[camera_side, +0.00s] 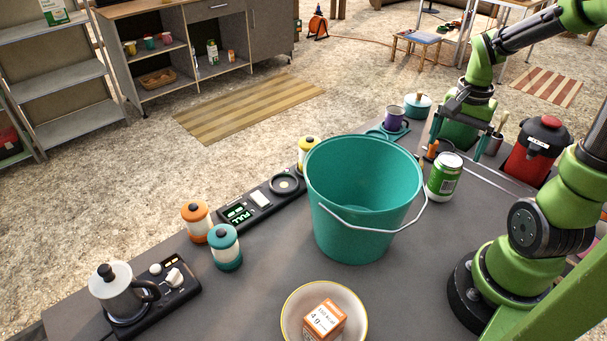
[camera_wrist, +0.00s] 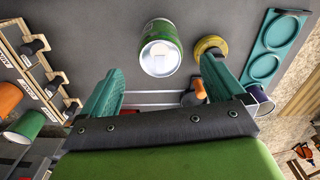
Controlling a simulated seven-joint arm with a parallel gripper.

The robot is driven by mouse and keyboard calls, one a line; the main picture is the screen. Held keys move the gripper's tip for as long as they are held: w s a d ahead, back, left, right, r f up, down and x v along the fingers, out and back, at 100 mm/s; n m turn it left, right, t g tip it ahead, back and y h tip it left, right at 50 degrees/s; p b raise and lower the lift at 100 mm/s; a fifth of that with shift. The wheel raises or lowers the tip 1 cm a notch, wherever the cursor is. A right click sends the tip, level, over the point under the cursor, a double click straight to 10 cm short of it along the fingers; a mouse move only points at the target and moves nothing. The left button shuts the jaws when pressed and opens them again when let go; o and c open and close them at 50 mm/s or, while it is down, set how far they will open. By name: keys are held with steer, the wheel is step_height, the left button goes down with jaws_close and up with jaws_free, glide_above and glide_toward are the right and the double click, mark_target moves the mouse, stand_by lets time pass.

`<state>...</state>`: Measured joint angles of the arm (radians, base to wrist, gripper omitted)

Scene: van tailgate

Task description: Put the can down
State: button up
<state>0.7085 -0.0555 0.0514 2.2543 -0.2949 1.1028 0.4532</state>
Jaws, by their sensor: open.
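The can (camera_side: 444,177), green with a white band and a bare metal lid, stands on the grey table just right of the teal bucket (camera_side: 362,235). It looks upright or nearly so. In the wrist view the can (camera_wrist: 162,38) lies ahead of my gripper, its metal end facing the camera. My gripper (camera_side: 460,137) is just behind the can in the side view, its teal fingers spread apart. In the wrist view my gripper (camera_wrist: 160,78) is open, with nothing between its fingers and the can beyond the tips. The can's far side is hidden.
The bucket, its wire handle hanging towards the can, is close on the left. A red canister (camera_side: 537,150) stands at the right. A purple mug (camera_side: 394,119) and teal pot (camera_side: 417,105) are behind. A bowl (camera_side: 291,318) holding an orange box (camera_side: 324,318) stands in front.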

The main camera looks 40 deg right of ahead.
steer(key=shift+a+r, duration=0.1)
steer(key=shift+r, duration=0.8)
steer(key=a+r+n+t+y, duration=0.1)
steer(key=a+r+n+t, duration=0.2)
steer(key=a+n, duration=0.3)
steer(key=w+a+r+n+t+y, duration=0.1)
steer(key=a+r+n+t, duration=0.3)
steer(key=a, duration=1)
step_height(320, 180, up, 2)
steer(key=shift+w+n, duration=0.3)
steer(key=shift+n, duration=0.8)
